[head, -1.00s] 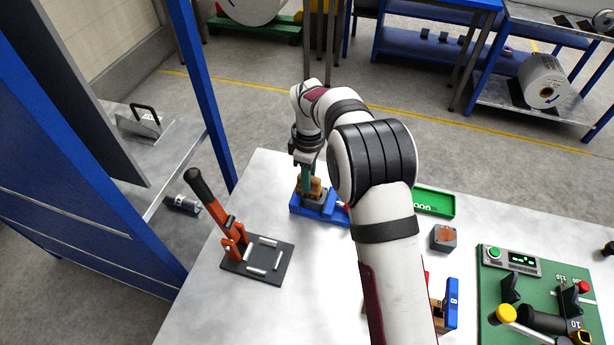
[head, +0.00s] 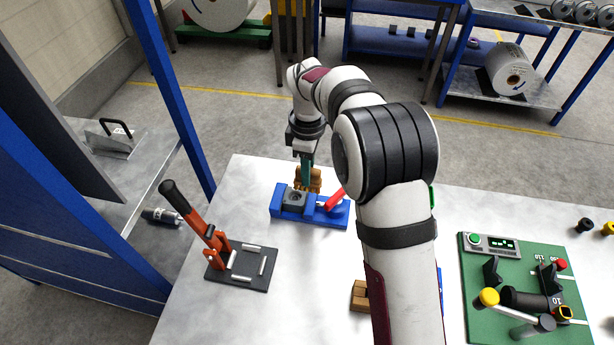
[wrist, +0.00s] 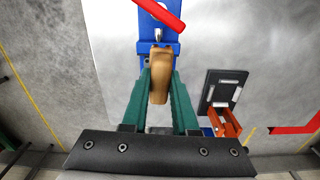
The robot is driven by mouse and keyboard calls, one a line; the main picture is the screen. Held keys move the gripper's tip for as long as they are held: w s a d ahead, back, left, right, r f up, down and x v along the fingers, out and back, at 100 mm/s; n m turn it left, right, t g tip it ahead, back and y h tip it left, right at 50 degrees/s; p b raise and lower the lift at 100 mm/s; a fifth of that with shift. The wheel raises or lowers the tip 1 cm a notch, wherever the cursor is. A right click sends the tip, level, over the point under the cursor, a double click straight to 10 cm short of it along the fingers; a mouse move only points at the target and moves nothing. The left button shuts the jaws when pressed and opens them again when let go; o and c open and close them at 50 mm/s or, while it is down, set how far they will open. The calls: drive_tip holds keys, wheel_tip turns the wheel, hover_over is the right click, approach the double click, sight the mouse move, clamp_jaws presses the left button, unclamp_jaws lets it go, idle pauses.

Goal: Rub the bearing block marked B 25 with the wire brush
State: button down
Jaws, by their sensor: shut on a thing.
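My gripper (head: 306,176) has green fingers and is shut on a wooden-handled brush (head: 314,180), which also shows between the fingers in the wrist view (wrist: 158,75). The brush is just behind the blue clamp fixture (head: 324,212) in the head view. A dark grey block (head: 294,198) with a round hole sits in the left part of this fixture. No marking is legible on it, so I cannot confirm B 25. The bristles are hidden, and I cannot tell whether they touch the block.
A red lever (head: 337,198) sticks up at the fixture's right. An orange-handled press (head: 208,238) on a black plate (head: 262,270) stands to the left. A green board (head: 510,290) with controls is at right. My arm hides the table's middle. Bare table lies before the fixture.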

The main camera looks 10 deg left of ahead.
drive_tip(key=shift+r, duration=1.65)
